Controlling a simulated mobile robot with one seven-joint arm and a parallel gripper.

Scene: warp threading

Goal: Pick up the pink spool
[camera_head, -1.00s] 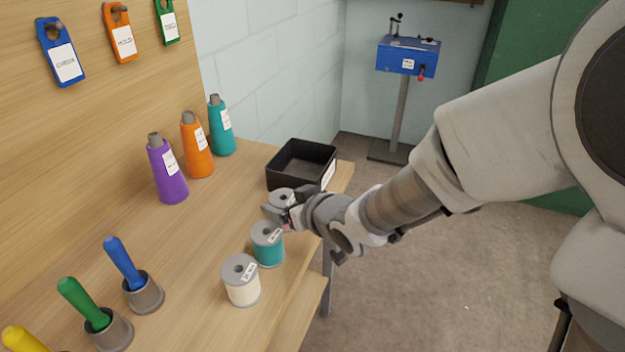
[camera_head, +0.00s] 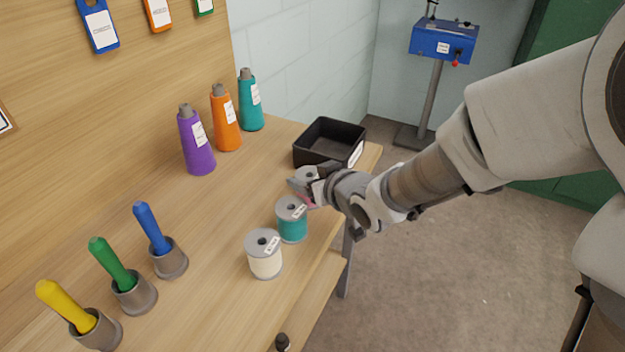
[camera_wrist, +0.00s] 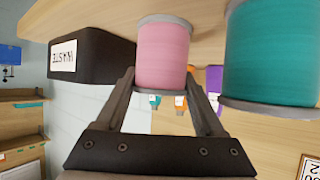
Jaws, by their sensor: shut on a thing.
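The pink spool (camera_wrist: 164,55) has grey end discs and sits between the two fingers of my gripper (camera_wrist: 165,92) in the wrist view. The fingers are shut on it. In the head view the gripper (camera_head: 306,190) covers most of the spool, with its grey top disc (camera_head: 306,174) and a sliver of pink showing. The spool is at the right edge of the table, just in front of the black bin. I cannot tell whether it touches the tabletop.
A teal spool (camera_head: 292,222) stands close beside the gripper, and a cream spool (camera_head: 264,256) nearer. The black bin (camera_head: 308,158) is behind. Purple (camera_head: 197,145), orange (camera_head: 226,122) and teal (camera_head: 251,104) cones stand at the back. Several handled tools in cups stand at the left. The middle tabletop is clear.

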